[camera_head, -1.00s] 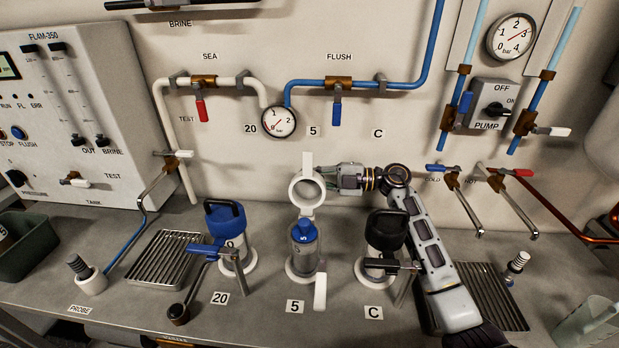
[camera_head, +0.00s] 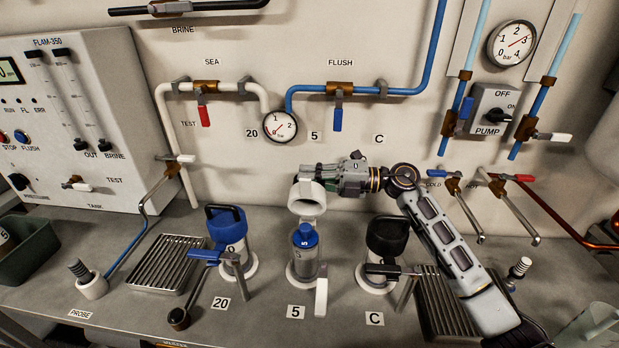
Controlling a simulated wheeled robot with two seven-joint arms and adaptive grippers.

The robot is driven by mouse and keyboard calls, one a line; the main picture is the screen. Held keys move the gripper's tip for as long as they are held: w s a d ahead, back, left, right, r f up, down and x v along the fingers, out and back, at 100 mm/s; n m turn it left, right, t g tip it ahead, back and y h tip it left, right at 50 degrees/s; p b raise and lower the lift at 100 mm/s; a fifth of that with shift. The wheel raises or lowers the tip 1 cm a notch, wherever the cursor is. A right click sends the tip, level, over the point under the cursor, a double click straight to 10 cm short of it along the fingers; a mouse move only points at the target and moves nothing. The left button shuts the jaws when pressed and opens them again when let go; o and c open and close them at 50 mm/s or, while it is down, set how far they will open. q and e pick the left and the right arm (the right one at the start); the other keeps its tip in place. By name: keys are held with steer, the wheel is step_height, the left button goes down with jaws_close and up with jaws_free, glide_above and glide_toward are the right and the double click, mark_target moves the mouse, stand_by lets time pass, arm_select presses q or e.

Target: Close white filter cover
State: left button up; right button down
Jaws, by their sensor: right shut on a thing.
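The white filter cover (camera_head: 306,206) is a ring-shaped cap raised above the middle filter housing, tilted with its opening facing forward and down. The middle housing (camera_head: 303,268) stands on the bench behind the "5" label, with a blue-topped cartridge (camera_head: 305,237) in it. My right gripper (camera_head: 312,180) reaches in from the right and is shut on the white cover at its upper edge. The fingertips are partly hidden by the cover. A white lever handle (camera_head: 321,297) hangs down at the front of the middle housing. My left gripper is not in view.
A blue-capped housing (camera_head: 226,222) stands to the left and a black-capped housing (camera_head: 388,236) to the right, each with a clamp lever. A drain grate (camera_head: 168,262) lies at left. Valves and pipes line the wall behind. The space above the cartridge is free.

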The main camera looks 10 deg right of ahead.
steer(key=shift+r, duration=0.4)
steer(key=c, duration=1.5)
jaws_free()
steer(key=shift+s+r, duration=0.1)
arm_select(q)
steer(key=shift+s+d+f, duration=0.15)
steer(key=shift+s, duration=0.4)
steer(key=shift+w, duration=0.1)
arm_select(e)
steer(key=shift+f, duration=0.25)
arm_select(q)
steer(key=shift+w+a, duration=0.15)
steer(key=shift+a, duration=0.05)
arm_select(e)
steer(key=shift+f, duration=0.1)
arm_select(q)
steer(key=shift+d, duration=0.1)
arm_select(e)
steer(key=shift+f, duration=0.1)
